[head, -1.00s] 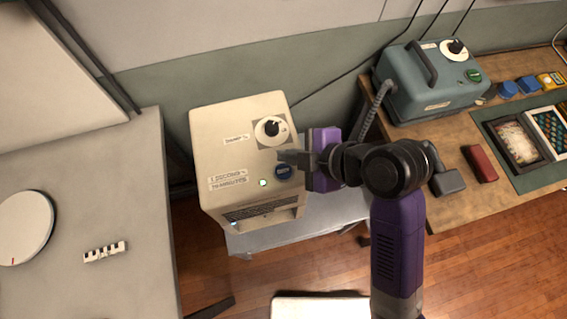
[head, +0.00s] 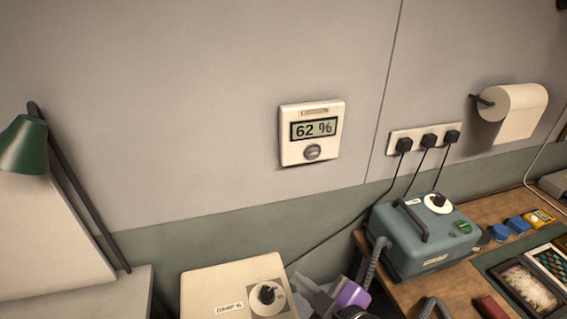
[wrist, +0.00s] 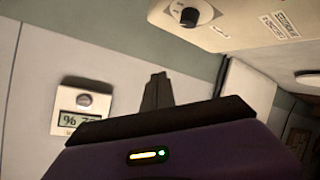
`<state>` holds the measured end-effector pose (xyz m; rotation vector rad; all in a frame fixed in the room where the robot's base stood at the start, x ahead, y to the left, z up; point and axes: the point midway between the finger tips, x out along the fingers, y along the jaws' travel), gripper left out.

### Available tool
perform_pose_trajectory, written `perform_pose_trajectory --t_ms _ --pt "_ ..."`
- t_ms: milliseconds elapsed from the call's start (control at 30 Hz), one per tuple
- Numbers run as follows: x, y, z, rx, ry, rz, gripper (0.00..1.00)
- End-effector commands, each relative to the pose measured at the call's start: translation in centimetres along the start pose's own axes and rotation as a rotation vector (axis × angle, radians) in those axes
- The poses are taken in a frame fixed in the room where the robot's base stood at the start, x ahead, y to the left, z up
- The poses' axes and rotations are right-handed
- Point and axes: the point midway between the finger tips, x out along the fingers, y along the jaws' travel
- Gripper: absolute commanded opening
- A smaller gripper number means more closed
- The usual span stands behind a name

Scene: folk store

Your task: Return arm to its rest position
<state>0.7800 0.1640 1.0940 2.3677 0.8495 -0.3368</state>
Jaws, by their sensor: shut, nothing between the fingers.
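My gripper (head: 307,285) shows at the bottom edge of the head view, just right of the beige machine (head: 215,285) and its dial (head: 267,293). A purple part of my arm is behind the fingers, and most of the arm is below the frame. In the wrist view my gripper (wrist: 156,90) has its dark fingers together with nothing between them. There the beige machine (wrist: 235,22) is at the upper right with its black knob (wrist: 189,16), apart from the fingers.
A wall display (head: 313,130) reading 62 % hangs above the machine. A teal machine (head: 425,240) with a grey hose stands on the wooden table at right. A green lamp (head: 22,143) is at left, and a paper roll (head: 515,110) hangs at upper right.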

Motion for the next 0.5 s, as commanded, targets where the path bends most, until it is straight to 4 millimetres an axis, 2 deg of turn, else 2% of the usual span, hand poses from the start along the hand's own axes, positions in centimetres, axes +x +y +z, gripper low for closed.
perform_pose_trajectory --t_ms 33,200,367,500 --pt "-0.7 0.2 1.2 0.08 0.008 0.065 0.0" --pt "-4.8 1.2 4.7 0.338 0.073 0.298 0.0" --pt "-9.7 0.5 7.7 0.5 0.138 0.453 0.0" --pt "-14.2 -0.9 9.7 0.59 0.189 0.544 0.0"
